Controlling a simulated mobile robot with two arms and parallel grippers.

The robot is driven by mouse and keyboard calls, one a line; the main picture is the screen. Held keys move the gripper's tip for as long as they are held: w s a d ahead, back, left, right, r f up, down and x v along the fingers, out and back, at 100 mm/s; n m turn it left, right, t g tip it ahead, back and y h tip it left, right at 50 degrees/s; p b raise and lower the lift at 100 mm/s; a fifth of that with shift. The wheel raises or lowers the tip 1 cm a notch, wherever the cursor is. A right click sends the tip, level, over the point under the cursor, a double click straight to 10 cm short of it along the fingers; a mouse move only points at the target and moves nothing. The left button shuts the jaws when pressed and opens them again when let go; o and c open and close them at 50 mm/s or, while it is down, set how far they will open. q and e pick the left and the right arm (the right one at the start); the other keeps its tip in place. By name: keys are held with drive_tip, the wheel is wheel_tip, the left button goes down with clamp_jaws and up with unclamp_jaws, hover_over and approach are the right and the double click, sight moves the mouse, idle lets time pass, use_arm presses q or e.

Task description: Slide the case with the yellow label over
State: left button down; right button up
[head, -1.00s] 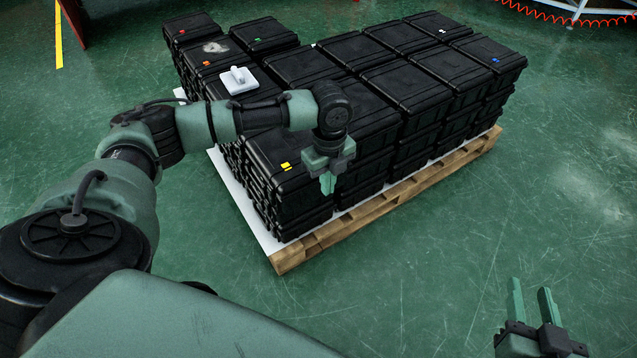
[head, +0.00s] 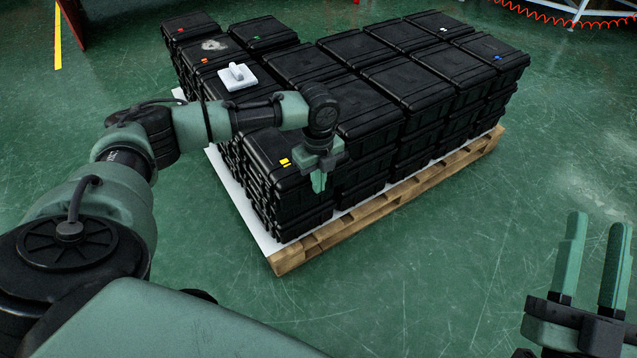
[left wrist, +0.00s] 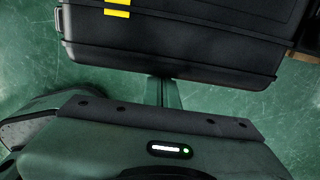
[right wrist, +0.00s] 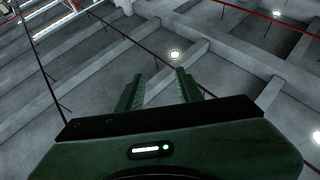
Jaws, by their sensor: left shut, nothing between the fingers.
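The black case with the yellow label (head: 266,150) tops the near-left stack on the pallet. Its near face shows in the left wrist view (left wrist: 190,45), with the yellow label at the upper left. My left gripper (head: 319,182) is shut and empty, pointing down at the case's near right end. In the left wrist view its fingers (left wrist: 162,91) reach the case's lower edge; whether they touch it I cannot tell. My left forearm hides part of the stack behind. My right gripper (head: 590,258) is open and empty, pointing up over clear floor; its fingers also show in the right wrist view (right wrist: 158,88).
More stacks of black cases fill the wooden pallet (head: 385,205), some with red, orange, green or blue labels. A white handled object (head: 238,78) lies on one case. The green floor (head: 450,270) in front and right is open.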

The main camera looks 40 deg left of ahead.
idle(0.3)
